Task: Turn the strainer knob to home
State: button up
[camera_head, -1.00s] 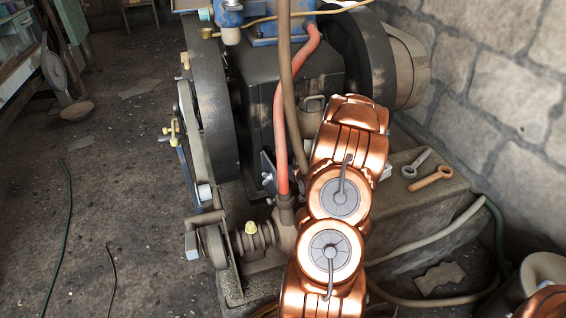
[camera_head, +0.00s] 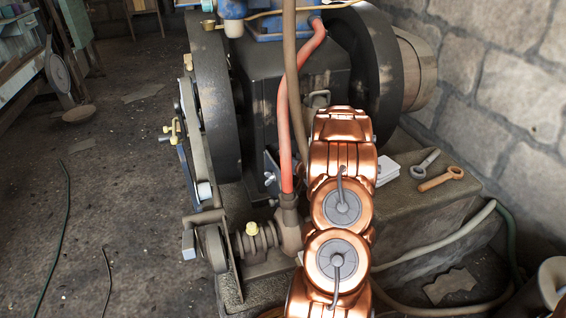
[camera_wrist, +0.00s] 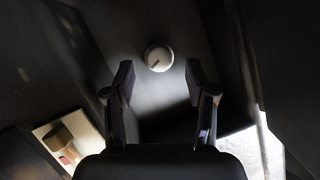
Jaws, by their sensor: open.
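The strainer knob, a small round pale knob (camera_wrist: 158,57) with a dark pointer mark, sits on a dark surface in the wrist view, just beyond the fingertips and roughly midway between them. The pointer mark runs toward the lower left of its face. My gripper (camera_wrist: 160,84) is open and empty, one finger to each side and apart from the knob. In the head view my copper-coloured arm hides the gripper and the knob.
The engine block (camera_head: 290,95) with dark flywheels and a red hose (camera_head: 284,135) stands beyond my arm. Two wrenches, grey (camera_head: 425,163) and orange (camera_head: 441,179), and a white block (camera_head: 387,170) lie on the stone plinth (camera_head: 420,215). A stone wall (camera_head: 500,90) bounds the right.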

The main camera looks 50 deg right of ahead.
aim_at(281, 155)
jog(key=shift+b+x, duration=0.35)
jog(key=shift+x, duration=1.15)
jog(key=shift+c, duration=0.4)
grip_shut()
